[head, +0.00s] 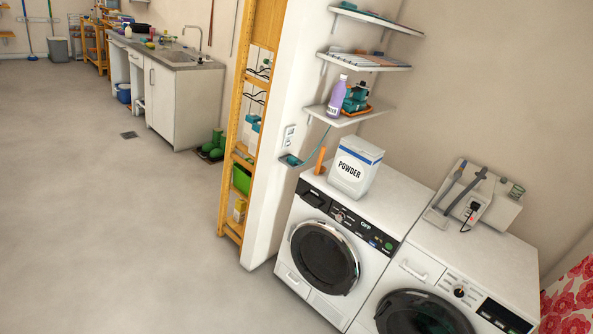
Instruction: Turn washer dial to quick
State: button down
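Two white front-loading machines stand side by side at the lower right. The left machine (363,268) has a dark round door and a black panel with a small round dial (338,216) and a lit display (366,226) that seems to read OFF. The right machine (404,291) has a dark round door, cut off by the bottom edge, and a dial (459,291) with a black knob on a pale panel. I cannot tell for certain which one is the washer. The dial labels and pointer positions are too small to read. My gripper is not in view.
A POWDER box (355,168) stands on the left machine. A white wall end (280,160) and an orange shelf rack (236,190) stand left of the machines. The floor (120,230) at left is clear.

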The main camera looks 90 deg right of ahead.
aim_at(458, 291)
jog(key=z, duration=1.55)
jog(key=i, duration=0.1)
jog(key=z, duration=2.4)
jog(key=k, duration=0.85)
jog(key=z, duration=0.15)
jog(key=i, duration=0.85)
jog(key=u, duration=0.1)
